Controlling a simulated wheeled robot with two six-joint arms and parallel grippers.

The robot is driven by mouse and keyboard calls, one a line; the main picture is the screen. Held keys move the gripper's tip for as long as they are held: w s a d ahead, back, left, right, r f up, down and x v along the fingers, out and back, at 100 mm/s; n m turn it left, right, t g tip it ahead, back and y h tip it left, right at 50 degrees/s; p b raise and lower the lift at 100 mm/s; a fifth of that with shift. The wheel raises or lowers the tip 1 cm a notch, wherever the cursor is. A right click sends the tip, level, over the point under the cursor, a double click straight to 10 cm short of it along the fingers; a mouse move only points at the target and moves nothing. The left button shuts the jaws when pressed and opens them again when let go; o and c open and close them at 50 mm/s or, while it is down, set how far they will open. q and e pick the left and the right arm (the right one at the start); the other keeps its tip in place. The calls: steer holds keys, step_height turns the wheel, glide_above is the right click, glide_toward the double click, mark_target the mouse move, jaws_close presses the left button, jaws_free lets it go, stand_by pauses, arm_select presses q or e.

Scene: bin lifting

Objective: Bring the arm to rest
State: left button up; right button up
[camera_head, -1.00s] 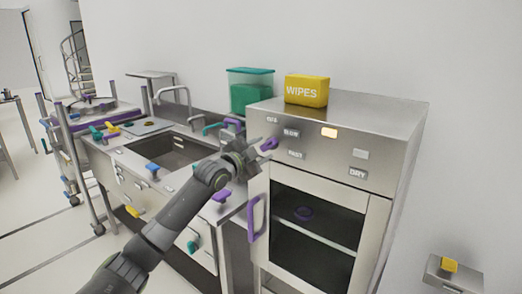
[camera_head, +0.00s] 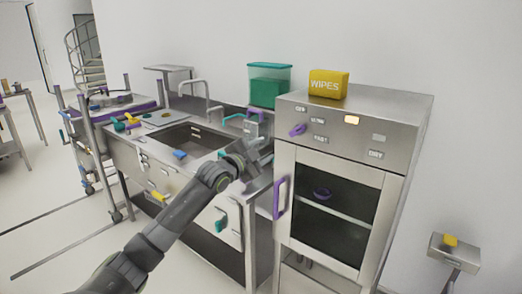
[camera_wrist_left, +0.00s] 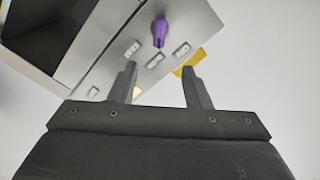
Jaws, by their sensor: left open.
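My left arm (camera_head: 165,232) reaches in from the lower left in the head view. Its gripper (camera_head: 257,154) is in front of the cabinet's left edge, apart from the purple knob (camera_head: 297,130). In the left wrist view the two fingers (camera_wrist_left: 159,68) are spread with nothing between them. The purple knob (camera_wrist_left: 160,31) shows beyond them on the steel panel, among small white labels. My right gripper is in neither view.
The steel cabinet (camera_head: 408,140) has a glass door with a purple handle (camera_head: 280,198) and a lit lamp (camera_head: 351,119). A yellow wipes box (camera_head: 328,84) stands on top. A sink counter (camera_head: 150,138) and a cart (camera_head: 88,118) are left. Floor (camera_head: 60,240) lies open at lower left.

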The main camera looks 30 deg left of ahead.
arm_select(q)
steer(key=shift+w, duration=0.1)
steer(key=s+a+f+n+g+y, duration=0.1)
steer(key=s+a+f+n+g, duration=0.15)
steer(key=f, duration=1.05)
steer(key=s+a+f+n+g+y, duration=0.1)
steer(key=a+f+n+g+y, duration=0.15)
steer(key=f, duration=1.15)
steer(key=s+d+f+n+g, duration=0.1)
steer(key=s+f+g, duration=0.1)
steer(key=s+f, duration=0.7)
steer(key=s+f+n+g, duration=0.2)
steer(key=s+f, duration=0.2)
steer(key=f, duration=0.9)
steer(key=s+d+f+n+g, duration=0.1)
steer(key=s+d+f+g, duration=0.15)
steer(key=s+f, duration=0.65)
steer(key=s+d+f+n+g, duration=0.1)
steer(key=s+d+f, duration=0.2)
steer(key=s+f, duration=0.6)
steer(key=s+d+f+g, duration=0.1)
steer(key=s+d+f, duration=0.1)
steer(key=s, duration=0.6)
steer(key=s+d+f+n+g+h, duration=0.1)
steer(key=s+d+f+g, duration=0.1)
steer(key=s+d, duration=0.3)
steer(key=s+d+f+g, duration=0.1)
steer(key=s+d, duration=0.3)
steer(key=s, duration=0.9)
steer(key=shift+f, duration=0.5)
